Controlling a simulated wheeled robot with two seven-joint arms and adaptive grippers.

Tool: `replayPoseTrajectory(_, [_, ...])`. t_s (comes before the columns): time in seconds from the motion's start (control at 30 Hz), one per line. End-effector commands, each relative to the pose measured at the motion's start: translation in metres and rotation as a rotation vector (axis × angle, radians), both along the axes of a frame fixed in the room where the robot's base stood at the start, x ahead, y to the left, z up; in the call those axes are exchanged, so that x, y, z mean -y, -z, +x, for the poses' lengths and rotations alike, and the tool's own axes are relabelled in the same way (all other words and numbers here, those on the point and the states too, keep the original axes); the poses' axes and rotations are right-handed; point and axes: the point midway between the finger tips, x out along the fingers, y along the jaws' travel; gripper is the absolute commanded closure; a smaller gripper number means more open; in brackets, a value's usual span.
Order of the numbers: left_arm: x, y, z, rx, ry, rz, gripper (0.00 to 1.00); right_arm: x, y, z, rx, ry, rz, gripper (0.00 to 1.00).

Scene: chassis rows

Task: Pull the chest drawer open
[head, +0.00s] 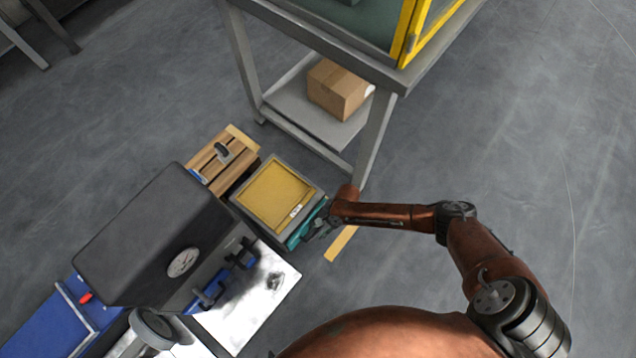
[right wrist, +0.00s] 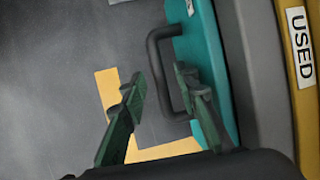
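The chest is a small grey box (head: 244,203) with a yellow top, standing low near the middle of the head view. Its teal drawer front (head: 298,237) faces lower right and appears close against the grey body. In the right wrist view the teal front (right wrist: 208,45) carries a dark C-shaped handle (right wrist: 158,62). My right gripper (head: 318,222) is at the drawer front. Its green fingers (right wrist: 160,82) are apart, one on each side of the handle's bar, with a gap showing on the outer side. My left gripper is out of view.
A wooden crate (head: 212,165) stands beside the chest, and a large dark machine (head: 150,235) stands at lower left. A grey table (head: 380,68) with a cardboard box (head: 338,90) on its shelf stands behind. Yellow floor tape (head: 341,243) lies near the drawer; floor at right is clear.

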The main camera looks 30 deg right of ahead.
Motion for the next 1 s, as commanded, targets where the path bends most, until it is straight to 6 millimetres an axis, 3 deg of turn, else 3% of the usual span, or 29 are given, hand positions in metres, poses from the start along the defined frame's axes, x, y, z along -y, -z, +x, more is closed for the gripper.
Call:
replayPoseTrajectory(0.4, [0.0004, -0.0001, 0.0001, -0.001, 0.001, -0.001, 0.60, -0.0001, 0.0002, -0.0001, 0.000, 0.000, 0.000, 1.00])
replayPoseTrajectory(1.0, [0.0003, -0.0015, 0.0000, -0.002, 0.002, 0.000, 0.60, 0.0000, -0.0004, -0.0011, -0.001, 0.001, 0.001, 1.00])
